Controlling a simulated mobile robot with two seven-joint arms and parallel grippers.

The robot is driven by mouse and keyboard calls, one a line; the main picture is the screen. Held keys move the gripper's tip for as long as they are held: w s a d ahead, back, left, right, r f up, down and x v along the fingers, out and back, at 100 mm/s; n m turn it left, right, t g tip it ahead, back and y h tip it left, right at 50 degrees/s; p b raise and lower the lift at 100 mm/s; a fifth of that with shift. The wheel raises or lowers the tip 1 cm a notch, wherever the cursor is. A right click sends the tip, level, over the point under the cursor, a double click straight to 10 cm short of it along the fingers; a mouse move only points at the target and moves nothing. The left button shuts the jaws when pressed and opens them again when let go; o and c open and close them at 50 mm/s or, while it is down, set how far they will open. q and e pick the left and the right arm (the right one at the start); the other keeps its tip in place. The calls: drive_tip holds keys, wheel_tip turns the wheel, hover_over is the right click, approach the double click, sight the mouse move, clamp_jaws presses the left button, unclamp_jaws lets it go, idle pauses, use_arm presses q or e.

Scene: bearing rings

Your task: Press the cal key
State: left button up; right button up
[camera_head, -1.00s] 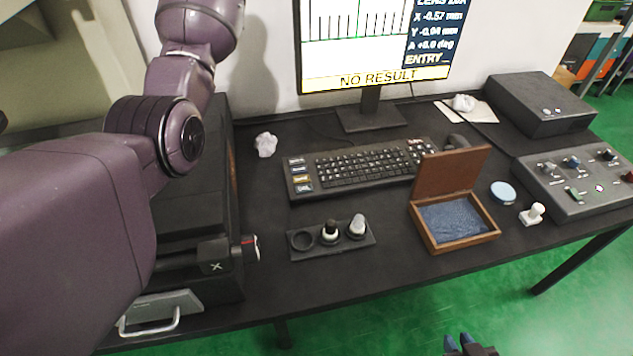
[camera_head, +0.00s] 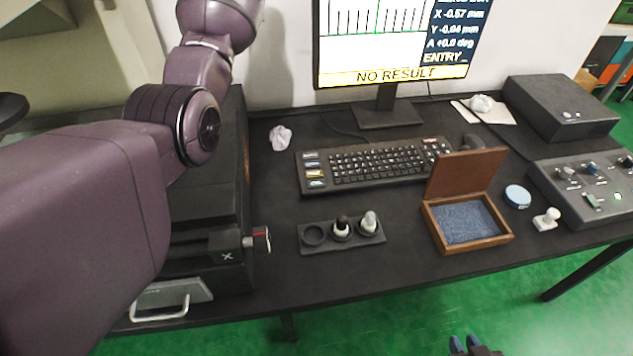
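A black keyboard (camera_head: 378,164) lies on the dark table below the monitor.
The monitor (camera_head: 395,45) reads "NO RESULT" and "ENTRY_". A holder with bottles (camera_head: 341,233), an open wooden box (camera_head: 467,241), a blue disc (camera_head: 517,196), a white stamp-like piece (camera_head: 546,219) and a control panel (camera_head: 585,190) stand around the keyboard. A black machine (camera_head: 205,200) is at left.

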use_arm(q)
clamp_jaws()
idle(1.2)
